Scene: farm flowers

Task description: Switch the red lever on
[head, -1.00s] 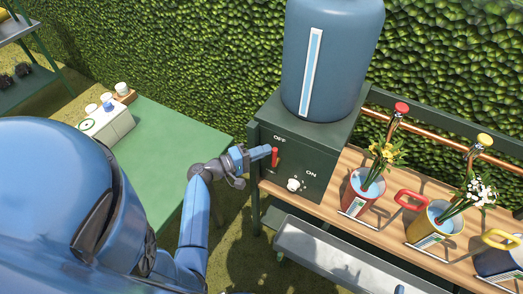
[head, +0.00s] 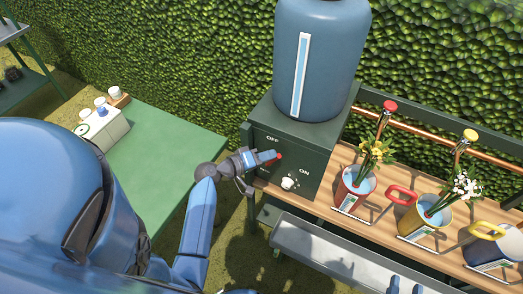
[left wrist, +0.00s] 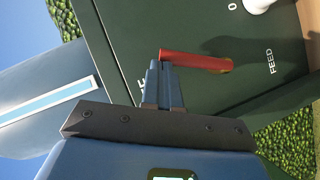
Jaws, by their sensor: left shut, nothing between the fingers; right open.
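The red lever (head: 279,156) is on the front of the dark green box (head: 262,190), between the OFF and ON labels. In the head view, my left gripper (head: 272,157) covers most of it and only a small red part shows. In the left wrist view the lever (left wrist: 200,62) lies across, just past the tips of my left gripper (left wrist: 164,68). The fingers are shut with nothing between them, and their tips are at or against one end of the lever. Exact contact is unclear.
A white knob (head: 289,183) sits below the lever. A blue tank (head: 318,60) stands on the box. Cups with flowers (head: 356,188) stand on the wooden shelf (head: 325,205) to the right. A grey trough (head: 340,255) is below. A green table (head: 165,140) is at left.

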